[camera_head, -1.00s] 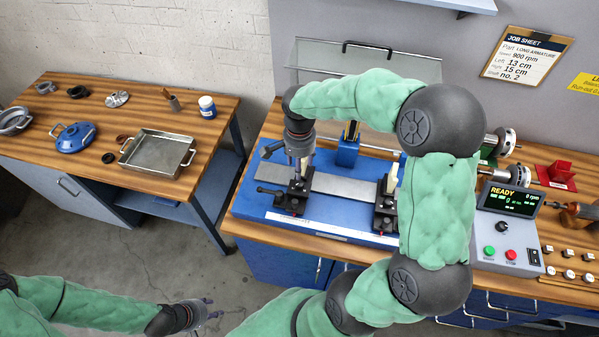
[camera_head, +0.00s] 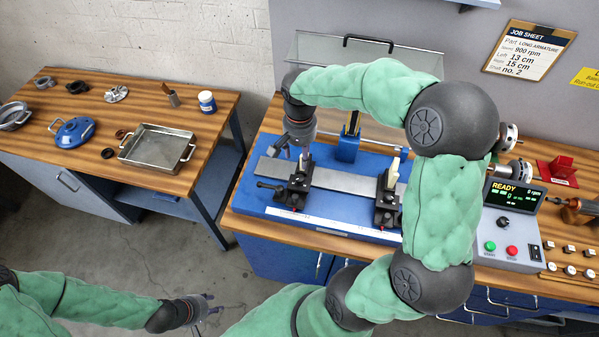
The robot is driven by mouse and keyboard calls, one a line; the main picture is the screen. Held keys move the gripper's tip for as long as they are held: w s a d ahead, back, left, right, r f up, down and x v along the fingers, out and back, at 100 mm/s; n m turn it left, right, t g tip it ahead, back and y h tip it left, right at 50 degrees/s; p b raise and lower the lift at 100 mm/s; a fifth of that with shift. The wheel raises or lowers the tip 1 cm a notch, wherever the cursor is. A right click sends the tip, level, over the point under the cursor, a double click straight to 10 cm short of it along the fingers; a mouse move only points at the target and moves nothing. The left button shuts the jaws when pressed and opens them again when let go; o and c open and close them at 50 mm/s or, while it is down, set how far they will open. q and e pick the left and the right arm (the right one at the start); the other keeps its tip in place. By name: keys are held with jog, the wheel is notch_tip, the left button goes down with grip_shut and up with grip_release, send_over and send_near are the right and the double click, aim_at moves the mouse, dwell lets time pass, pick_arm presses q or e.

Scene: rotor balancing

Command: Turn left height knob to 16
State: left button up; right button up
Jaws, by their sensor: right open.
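I cannot tell which part is the height knob, and no scale number is readable. My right gripper (camera_head: 288,154) hangs open just above and behind the left support, pointing down, its fingers apart. It holds nothing that I can see. A matching right support (camera_head: 388,203) stands further right, partly beside my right arm. My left gripper (camera_head: 208,308) is low at the bottom, over the floor, empty with its fingers apart.
A job sheet (camera_head: 529,53) on the wall reads Left 13 cm, Right 15 cm. A control box (camera_head: 512,225) shows READY. A clear cover (camera_head: 310,48) stands behind the machine.

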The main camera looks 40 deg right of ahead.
aim_at(300, 177)
notch_tip(300, 177, down, 12)
jog(key=n+b, duration=0.3)
jog(key=n, duration=1.2)
jog(key=shift+r+b, duration=0.2)
jog(key=shift+b, duration=0.1)
jog(key=shift+c, duration=0.2)
